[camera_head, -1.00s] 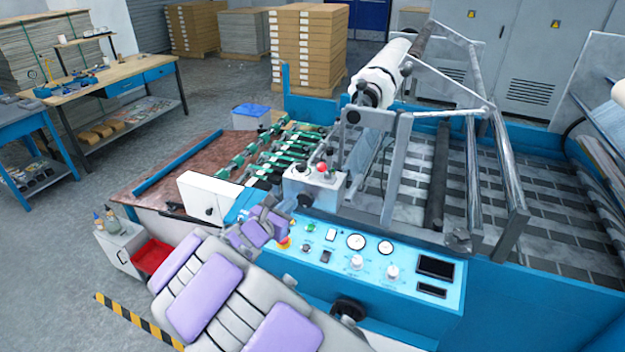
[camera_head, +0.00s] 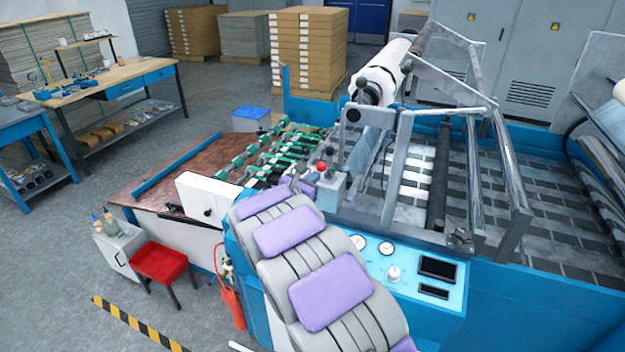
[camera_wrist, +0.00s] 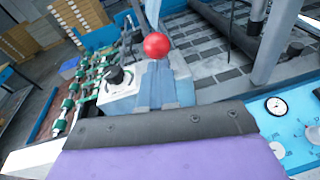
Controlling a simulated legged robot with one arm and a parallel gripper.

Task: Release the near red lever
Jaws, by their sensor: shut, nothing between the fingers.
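The red lever shows as a round red ball knob (camera_head: 321,168) on top of a pale control block (camera_head: 329,191) beside the rollers. In the wrist view the red knob (camera_wrist: 157,45) is close, at the upper middle, just beyond my fingertips. My gripper (camera_wrist: 161,72) is shut and empty, pointing toward the knob. In the head view my gripper (camera_head: 305,187) is small and partly hidden by my arm, left of and a little below the knob. The lever's shaft is hidden in the wrist view.
A black knob (camera_wrist: 115,76) sits on the block left of the red knob. Green feed rollers (camera_head: 270,160) lie to the left. A metal frame (camera_head: 400,160) rises close on the right. The blue control panel (camera_head: 435,300) with dials is in front.

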